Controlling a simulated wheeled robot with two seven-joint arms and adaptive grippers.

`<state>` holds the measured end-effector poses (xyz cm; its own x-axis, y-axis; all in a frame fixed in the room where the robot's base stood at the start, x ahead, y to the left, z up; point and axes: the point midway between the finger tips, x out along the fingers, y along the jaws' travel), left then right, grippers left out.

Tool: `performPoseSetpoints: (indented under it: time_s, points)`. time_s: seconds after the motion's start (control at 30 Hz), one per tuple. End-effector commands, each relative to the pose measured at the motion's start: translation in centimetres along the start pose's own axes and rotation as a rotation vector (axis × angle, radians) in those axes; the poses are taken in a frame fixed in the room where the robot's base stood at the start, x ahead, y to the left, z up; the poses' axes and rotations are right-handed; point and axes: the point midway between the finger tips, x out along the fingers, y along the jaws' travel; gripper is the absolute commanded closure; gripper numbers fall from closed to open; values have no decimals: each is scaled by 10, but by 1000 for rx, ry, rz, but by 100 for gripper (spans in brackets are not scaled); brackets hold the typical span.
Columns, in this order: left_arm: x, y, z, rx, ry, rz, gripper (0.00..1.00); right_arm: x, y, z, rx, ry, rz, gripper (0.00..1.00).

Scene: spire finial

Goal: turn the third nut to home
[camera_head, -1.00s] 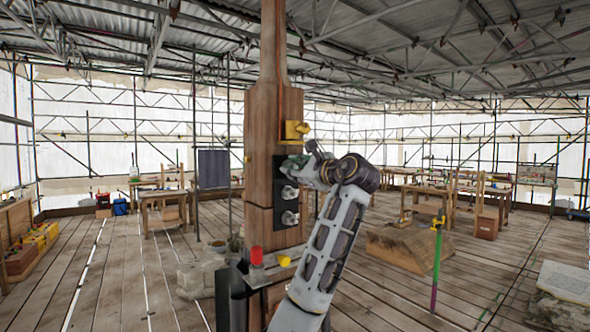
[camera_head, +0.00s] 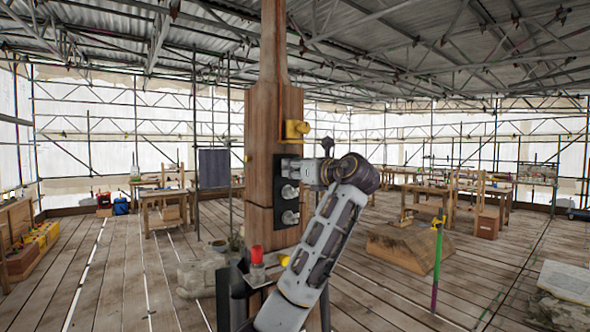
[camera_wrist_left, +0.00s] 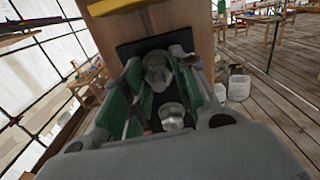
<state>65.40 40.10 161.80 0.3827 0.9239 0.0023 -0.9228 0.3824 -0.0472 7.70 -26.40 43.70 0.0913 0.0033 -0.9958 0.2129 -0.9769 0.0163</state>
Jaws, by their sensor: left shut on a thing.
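The tall wooden post (camera_head: 262,130) carries a dark plate (camera_head: 277,205) with metal nuts in a vertical row. Two nuts show below my gripper in the head view: a middle nut (camera_head: 290,191) and a bottom nut (camera_head: 290,217). My left gripper (camera_head: 290,168) is at the top of the row, shut on the top nut, which its fingers mostly hide there. In the left wrist view, the held nut (camera_wrist_left: 157,74) sits between the green-padded fingers, and another nut (camera_wrist_left: 172,114) shows lower between them. I cannot read any home mark. My right gripper is not in view.
A yellow fitting (camera_head: 297,129) sticks out of the post just above the gripper. A red-topped object (camera_head: 257,254) and a yellow knob (camera_head: 284,260) are low by the post. Wooden blocks (camera_head: 412,248) and a green and purple pole (camera_head: 437,262) stand to the right.

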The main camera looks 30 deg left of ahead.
Motion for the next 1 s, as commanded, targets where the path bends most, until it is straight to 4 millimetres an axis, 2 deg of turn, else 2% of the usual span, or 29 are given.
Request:
performPoseSetpoints:
  time_s: [0.5, 1.0]
  points:
    - [0, 0, -4, 370, 9, 0, 96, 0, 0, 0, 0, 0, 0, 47]
    - [0, 1, -4, 461, 9, 0, 96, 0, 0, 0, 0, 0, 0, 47]
